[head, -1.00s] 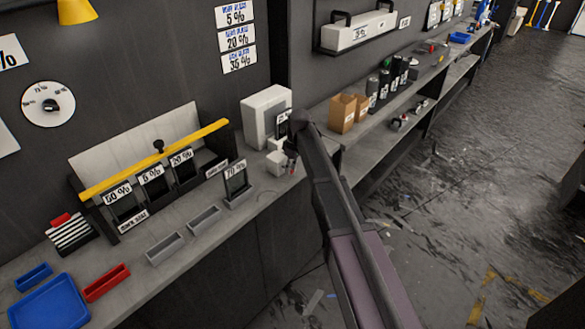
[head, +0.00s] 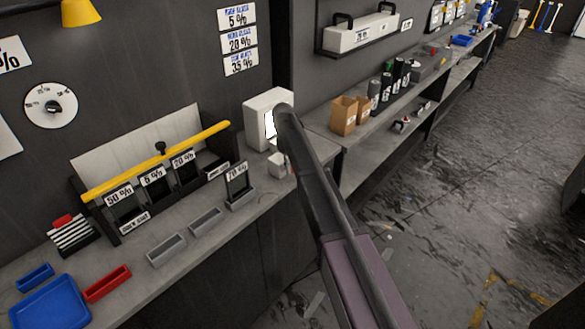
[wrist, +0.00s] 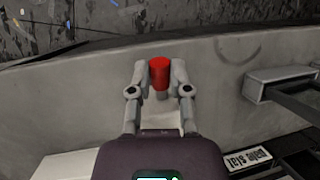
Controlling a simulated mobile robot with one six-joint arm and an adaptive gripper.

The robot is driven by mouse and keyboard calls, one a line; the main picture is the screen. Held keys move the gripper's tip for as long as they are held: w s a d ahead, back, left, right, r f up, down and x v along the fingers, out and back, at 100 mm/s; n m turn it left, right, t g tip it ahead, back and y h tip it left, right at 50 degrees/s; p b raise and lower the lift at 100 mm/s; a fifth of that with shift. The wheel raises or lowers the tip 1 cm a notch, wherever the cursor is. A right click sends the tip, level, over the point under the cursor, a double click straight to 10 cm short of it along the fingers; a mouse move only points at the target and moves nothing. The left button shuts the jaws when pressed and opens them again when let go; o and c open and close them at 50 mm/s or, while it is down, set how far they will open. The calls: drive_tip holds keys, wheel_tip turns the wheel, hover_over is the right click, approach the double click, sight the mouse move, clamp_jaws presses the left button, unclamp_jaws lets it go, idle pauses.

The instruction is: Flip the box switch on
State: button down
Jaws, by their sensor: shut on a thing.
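A white box (head: 256,108) stands on the bench against the wall, with a bright white panel (head: 270,125) on its front, partly hidden by my arm. A small white switch block (head: 277,166) sits on the bench in front of it. In the wrist view, my gripper (wrist: 160,78) is shut on a red switch cap (wrist: 160,70), with a finger on each side. A pale part, which seems to be the switch block, shows below the cap (wrist: 162,110). In the head view my arm hides the gripper and the cap.
A card stand (head: 239,190) and grey trays (head: 166,249) are on the bench to the left. A rack with a yellow bar (head: 150,161) stands behind them. Brown boxes (head: 344,115) stand on the right-hand bench. The floor beyond the bench's front edge is open.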

drive_tip(key=shift+a, duration=0.15)
drive_tip(key=c, duration=0.6)
unclamp_jaws()
drive_tip(key=shift+r, duration=0.15)
